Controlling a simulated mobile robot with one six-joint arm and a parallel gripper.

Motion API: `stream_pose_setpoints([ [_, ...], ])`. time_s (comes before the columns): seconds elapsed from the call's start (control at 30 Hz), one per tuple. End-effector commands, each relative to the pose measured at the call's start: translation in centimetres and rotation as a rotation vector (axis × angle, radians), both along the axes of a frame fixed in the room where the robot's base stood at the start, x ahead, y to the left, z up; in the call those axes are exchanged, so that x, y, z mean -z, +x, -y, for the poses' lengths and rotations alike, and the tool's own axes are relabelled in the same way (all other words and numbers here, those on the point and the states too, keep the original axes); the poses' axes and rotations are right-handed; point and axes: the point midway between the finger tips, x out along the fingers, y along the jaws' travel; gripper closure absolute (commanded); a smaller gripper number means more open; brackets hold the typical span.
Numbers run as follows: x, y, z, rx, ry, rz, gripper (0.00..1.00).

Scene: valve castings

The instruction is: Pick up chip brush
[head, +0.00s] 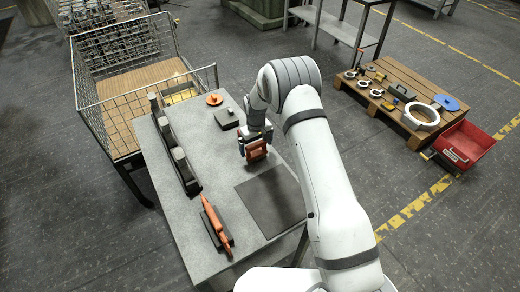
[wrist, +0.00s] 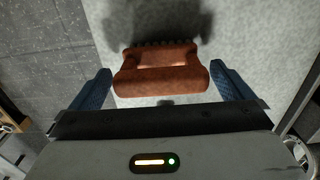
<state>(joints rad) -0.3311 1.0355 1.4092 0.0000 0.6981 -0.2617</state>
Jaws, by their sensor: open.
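The chip brush (wrist: 160,84) shows in the wrist view as an orange-brown block with a row of dark bristles along its far edge. My gripper (wrist: 163,88) is open, with one blue finger to the left of the brush and one to the right. Small gaps show between the fingers and the block. In the head view the brush (head: 257,151) is at the end of my arm, over the grey table (head: 190,125), and my gripper (head: 255,141) partly covers it. I cannot tell whether its underside touches the table.
A dark mat (head: 272,203) lies on the table near the brush. A long orange tool (head: 213,220) rests on a dark holder at the front left. A dark rack (head: 176,155) with grey cylinders runs along the left. A small grey block (head: 227,118) and orange disc (head: 214,99) lie behind.

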Motion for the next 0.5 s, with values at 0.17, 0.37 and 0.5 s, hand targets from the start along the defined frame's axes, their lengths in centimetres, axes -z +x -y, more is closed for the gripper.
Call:
stream_pose_setpoints([
  [0.17,1.7,0.0,0.0,0.0,0.0,0.0,0.0],
  [0.37,1.9,0.0,-0.1,0.0,0.0,0.002,0.0],
  [0.5,1.9,0.0,-0.1,0.0,0.001,0.002,0.07],
])
